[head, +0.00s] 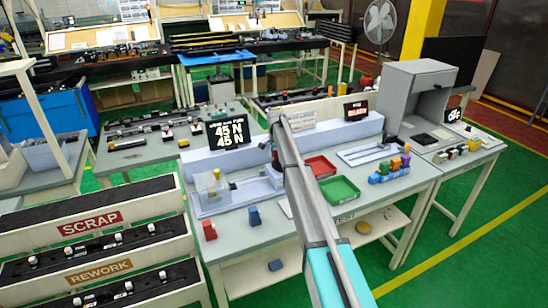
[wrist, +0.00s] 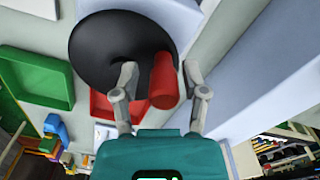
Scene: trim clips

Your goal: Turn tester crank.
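In the wrist view the tester crank shows as a black disc (wrist: 110,45) with a red cylindrical handle (wrist: 162,82) standing out from it. My gripper (wrist: 160,74) is open, with one finger on each side of the red handle. A gap shows between the handle and each finger, so it does not look gripped. In the head view my arm reaches over the bench and hides most of the crank and the gripper. The tester (head: 207,199) is a pale fixture with a clear cover, left of my arm. A black display (head: 228,131) behind it reads 45 N on two lines.
A red tray (head: 320,167) and a green tray (head: 339,190) lie right of my arm. Coloured blocks (head: 390,168) stand farther right. A red block (head: 209,230) and a blue block (head: 254,216) sit near the front edge. SCRAP and REWORK racks (head: 92,224) stand at left.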

